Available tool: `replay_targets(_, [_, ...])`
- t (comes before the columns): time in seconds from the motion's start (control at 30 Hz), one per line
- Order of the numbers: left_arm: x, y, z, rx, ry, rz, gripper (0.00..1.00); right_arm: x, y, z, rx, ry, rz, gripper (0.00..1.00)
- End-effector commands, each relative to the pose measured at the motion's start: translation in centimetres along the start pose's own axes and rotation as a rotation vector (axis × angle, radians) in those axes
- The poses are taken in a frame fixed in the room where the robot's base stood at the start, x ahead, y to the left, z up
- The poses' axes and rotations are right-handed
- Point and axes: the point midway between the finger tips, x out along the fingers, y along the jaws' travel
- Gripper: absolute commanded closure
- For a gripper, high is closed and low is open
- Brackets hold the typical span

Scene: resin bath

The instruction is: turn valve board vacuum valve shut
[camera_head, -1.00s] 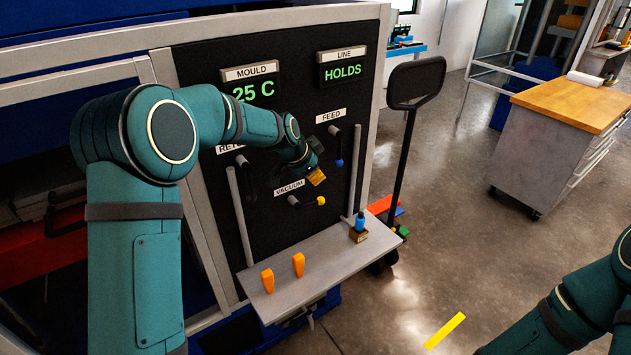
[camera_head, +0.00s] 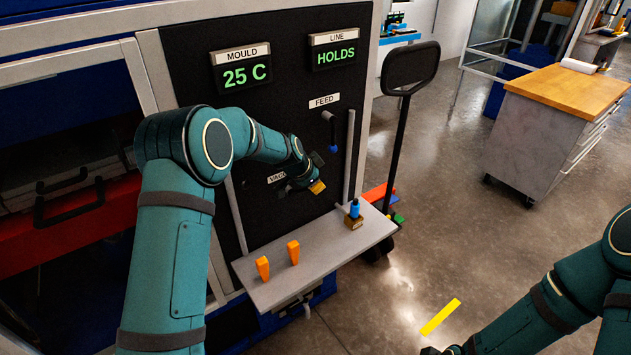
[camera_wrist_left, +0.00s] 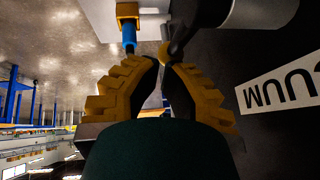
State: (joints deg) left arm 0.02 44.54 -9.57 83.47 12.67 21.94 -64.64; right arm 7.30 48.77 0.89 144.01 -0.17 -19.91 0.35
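The valve board (camera_head: 190,60) is a black upright panel with a VACUUM label (camera_head: 278,178), partly covered by my left gripper. My left gripper (camera_head: 314,188) is at the vacuum valve, hiding most of it in the head view. In the left wrist view, the gripper's yellow-and-black fingers (camera_wrist_left: 162,66) have their tips close together. The VACUUM label (camera_wrist_left: 283,87) appears upside down there. My right gripper (camera_head: 440,350) barely shows at the bottom edge.
A grey shelf (camera_head: 275,268) below the board carries two orange pieces (camera_head: 262,268) and a blue-topped piece on a brass block (camera_head: 354,215). The FEED valve (camera_head: 331,130) is above the gripper. A black post stand (camera_head: 402,130) stands right of the board.

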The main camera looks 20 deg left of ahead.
Motion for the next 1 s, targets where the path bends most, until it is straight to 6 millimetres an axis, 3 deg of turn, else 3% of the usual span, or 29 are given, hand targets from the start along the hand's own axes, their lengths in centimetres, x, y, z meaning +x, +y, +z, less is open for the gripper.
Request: replay_targets(1.0, [0.7,0.2,0.3,0.020,-0.136,0.019,1.00,-2.1,-0.8,-0.9,0.006,0.020,0.002,0.44])
